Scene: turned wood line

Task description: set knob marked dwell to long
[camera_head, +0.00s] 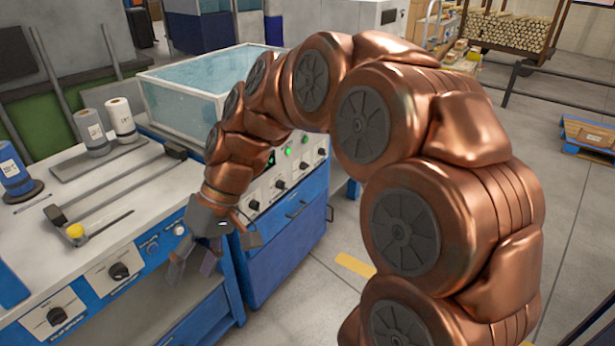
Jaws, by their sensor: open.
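My gripper (213,254) is open and empty, its fingers pointing down in front of the bench fronts. Black knobs on white plates show on two units. The left bench has one knob (57,316) at lower left and another knob (119,270) nearer my gripper. The blue cabinet behind my gripper has a row of small knobs, among them one (254,204) just right of my wrist, one (280,184) and one (305,166). The labels are too small to read, so I cannot tell which knob is marked dwell. My gripper appears apart from all of them; it may hide part of the panel.
A clear-sided tank (190,84) stands on the cabinet. Grey and white rolls (119,118), a blue roll (14,172) and a yellow-topped fixture (75,232) are on the bench. Green lights (288,152) glow on the cabinet panel. Open floor (315,285) lies right of the cabinet.

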